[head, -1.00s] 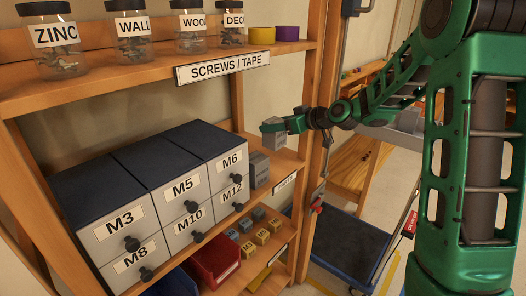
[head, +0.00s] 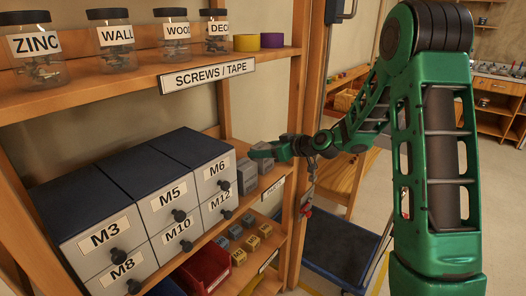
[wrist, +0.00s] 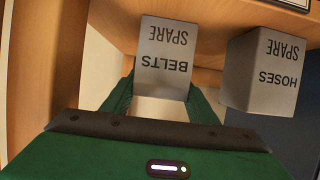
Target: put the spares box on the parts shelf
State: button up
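The spares box is a small grey box marked SPARE BELTS (wrist: 163,60). In the wrist view it sits between my gripper's two green fingers (wrist: 160,105), which close against its sides. The label reads upside down. In the head view my gripper (head: 262,152) reaches into the parts shelf (head: 272,183), at the right end of the drawer row. The held box (head: 266,167) is partly hidden under it there. I cannot tell whether its underside touches the shelf board.
A similar grey box marked SPARE HOSES (wrist: 266,72) stands close beside it. Labelled drawers (head: 150,200) fill the shelf to the left. Jars and tape rolls (head: 246,42) stand on the board above. A wooden post (head: 297,120) bounds the right side. Small blocks and a red bin (head: 203,270) are below.

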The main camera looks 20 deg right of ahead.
jog(key=o, duration=0.4)
jog(key=shift+c, duration=0.2)
jog(key=shift+r, duration=0.15)
jog(key=v, duration=1.2)
jog(key=s+d+f+m+g+h, duration=0.1)
jog(key=s+d+m+g+h, duration=0.1)
jog(key=s, duration=1.1)
jog(key=s+d+f+m+g+h, duration=0.1)
jog(key=s+d+m+g+h, duration=0.2)
jog(key=s, duration=1.1)
jog(key=s+d+f+m+g+h, duration=0.2)
jog(key=s+d+m+g, duration=0.3)
jog(key=s, duration=0.8)
jog(key=m+g, duration=0.1)
jog(key=m, duration=0.2)
jog(key=shift+s+d+m+h, duration=0.2)
jog(key=shift+d+m+h, duration=0.1)
jog(key=shift+d, duration=0.1)
jog(key=shift+w, duration=0.1)
